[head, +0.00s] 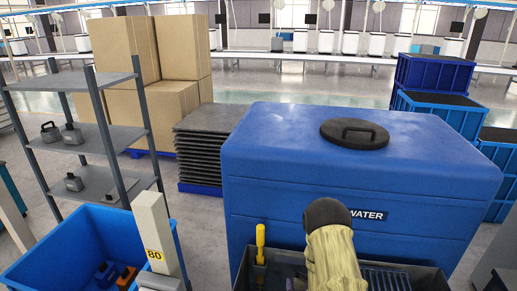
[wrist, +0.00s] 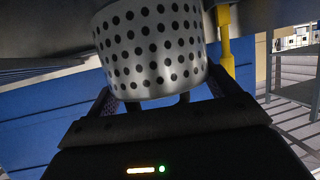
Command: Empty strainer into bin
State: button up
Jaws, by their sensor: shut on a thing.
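The strainer (wrist: 152,45) is a pale metal cup full of round holes, at the top centre of the wrist view. My gripper (wrist: 160,92) is shut on it, with a finger at either side of its lower part in the picture. The strainer's inside is hidden, so I cannot tell what it holds. In the head view my sleeved arm hides the gripper and strainer. A blue open bin (head: 45,245) stands at the lower left of the head view, with small orange and dark blue objects inside.
A blue water tank (head: 270,190) with a black lid (head: 354,134) stands behind a dark basin (head: 432,275). A yellow-handled tool (head: 260,240) is upright by the basin's left side, near the strainer (wrist: 226,45). Shelves (head: 95,137) stand left.

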jog(key=s+r+p, duration=0.4)
jog(key=r+p, duration=0.7)
jog(key=p, duration=0.6)
jog(key=shift+s+r, duration=0.15)
jog(key=shift+r, duration=0.1)
